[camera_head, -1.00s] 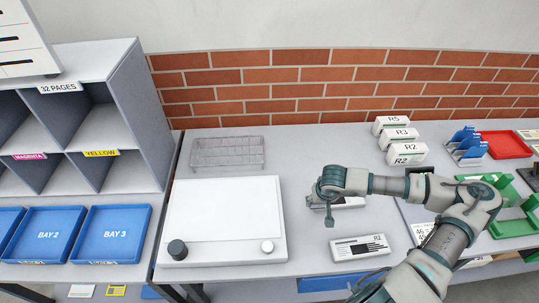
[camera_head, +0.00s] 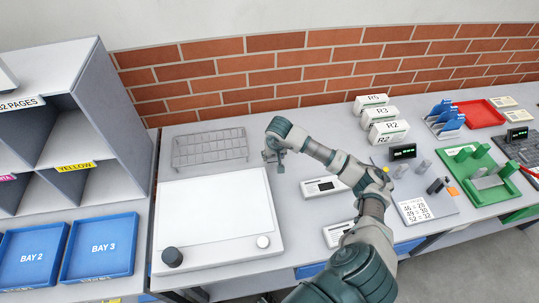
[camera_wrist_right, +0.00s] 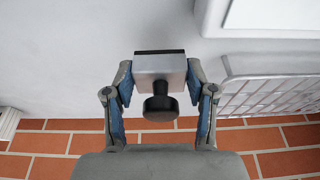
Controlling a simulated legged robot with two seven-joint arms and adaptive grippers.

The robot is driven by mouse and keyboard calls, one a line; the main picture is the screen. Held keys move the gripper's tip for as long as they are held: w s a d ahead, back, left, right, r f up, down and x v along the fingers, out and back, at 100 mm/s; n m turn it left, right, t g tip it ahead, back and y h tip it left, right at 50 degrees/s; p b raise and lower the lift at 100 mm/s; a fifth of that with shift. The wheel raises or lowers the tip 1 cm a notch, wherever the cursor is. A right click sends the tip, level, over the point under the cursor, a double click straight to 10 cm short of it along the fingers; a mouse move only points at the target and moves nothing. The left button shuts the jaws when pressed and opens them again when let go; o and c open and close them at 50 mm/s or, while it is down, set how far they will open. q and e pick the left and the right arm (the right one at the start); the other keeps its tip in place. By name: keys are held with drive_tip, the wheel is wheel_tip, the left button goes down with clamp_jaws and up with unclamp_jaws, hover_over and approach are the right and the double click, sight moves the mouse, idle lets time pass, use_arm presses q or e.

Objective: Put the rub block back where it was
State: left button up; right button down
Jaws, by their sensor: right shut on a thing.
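The rub block (camera_wrist_right: 160,66) is a small silvery metal block with a dark edge and a black knob. In the right wrist view it sits between the two fingers of my right gripper (camera_wrist_right: 160,80), which is shut on its sides. In the head view my right gripper (camera_head: 273,157) points down over the table, between the wire rack and a small display unit. The block is too small there to make out clearly. My left gripper is not in view.
A wire rack (camera_head: 210,148) stands left of my gripper, behind a white light-table panel (camera_head: 215,215) with two knobs. A display unit (camera_head: 324,187) lies to the right. White boxes labelled R2, R3 and R5 (camera_head: 384,120) stand farther right. Blue bay trays (camera_head: 100,245) are at left.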

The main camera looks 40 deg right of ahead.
sight(271, 158)
drive_tip(key=w, duration=0.3)
drive_tip(key=shift+d+f, duration=0.15)
wheel_tip(271, 158, down, 3)
drive_tip(key=shift+p, duration=0.3)
drive_tip(key=shift+f, duration=0.2)
drive_tip(key=shift+c, duration=1.8)
unclamp_jaws()
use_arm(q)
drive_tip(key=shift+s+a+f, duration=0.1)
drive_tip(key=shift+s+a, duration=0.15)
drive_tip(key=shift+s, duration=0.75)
use_arm(e)
drive_tip(key=v, duration=1.1)
drive_tip(key=shift+s+r, duration=0.1)
drive_tip(key=shift+r, duration=0.1)
drive_tip(key=shift+s+r, duration=0.1)
drive_tip(key=shift+r, duration=0.2)
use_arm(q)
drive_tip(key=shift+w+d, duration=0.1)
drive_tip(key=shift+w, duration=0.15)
